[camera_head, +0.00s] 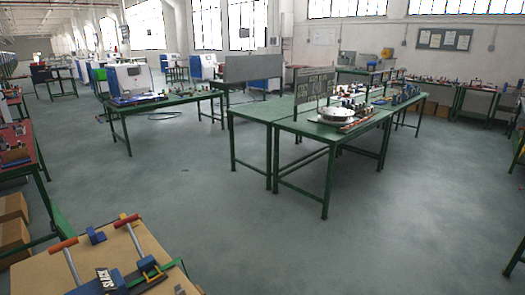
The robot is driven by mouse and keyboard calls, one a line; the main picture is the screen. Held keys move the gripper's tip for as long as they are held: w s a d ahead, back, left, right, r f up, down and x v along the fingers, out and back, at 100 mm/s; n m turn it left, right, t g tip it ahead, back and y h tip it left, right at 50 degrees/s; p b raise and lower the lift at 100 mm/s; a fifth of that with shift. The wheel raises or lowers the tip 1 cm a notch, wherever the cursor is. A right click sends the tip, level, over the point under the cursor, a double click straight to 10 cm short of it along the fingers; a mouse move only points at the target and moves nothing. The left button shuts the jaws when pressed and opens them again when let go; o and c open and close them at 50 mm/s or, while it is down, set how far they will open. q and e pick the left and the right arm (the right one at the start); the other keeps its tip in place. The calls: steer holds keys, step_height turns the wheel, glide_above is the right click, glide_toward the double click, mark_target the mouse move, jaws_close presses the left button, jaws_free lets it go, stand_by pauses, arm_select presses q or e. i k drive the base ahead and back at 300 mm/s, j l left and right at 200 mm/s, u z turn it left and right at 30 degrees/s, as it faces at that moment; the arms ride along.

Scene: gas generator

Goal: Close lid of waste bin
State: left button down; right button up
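I cannot make out a waste bin or its lid in the head view. Neither of my grippers is in view. A small green box-like thing (100,75) stands beside a white and blue machine (126,79) at the far left; it is too small to tell what it is.
Green tables (255,108) stand in the middle, one bearing a round white part (335,115). A tan worktop (42,272) with tools is close at the bottom left. Cardboard boxes (13,208) sit on the left floor. Grey floor (400,220) is clear at front and right.

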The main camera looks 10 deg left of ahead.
mark_target(65, 229)
steer(key=i+l+z, duration=0.25)
steer(key=i, duration=0.4)
steer(key=i+l+z, duration=0.25)
steer(key=i, duration=0.45)
steer(key=i+j+u, duration=0.15)
steer(key=i+u, duration=0.35)
steer(key=i, duration=0.2)
steer(key=i+l+u, duration=0.1)
steer(key=i+u, duration=0.4)
steer(key=i, duration=0.15)
steer(key=i+j+u, duration=0.1)
steer(key=i+u, duration=0.65)
steer(key=i+l+u, duration=0.2)
steer(key=i+u, duration=0.15)
steer(key=i, duration=0.15)
steer(key=i+u, duration=0.25)
steer(key=i, duration=0.25)
steer(key=i+u, duration=0.25)
steer(key=i, duration=0.25)
steer(key=i+l+u, duration=0.25)
steer(key=i, duration=0.25)
steer(key=j, duration=0.1)
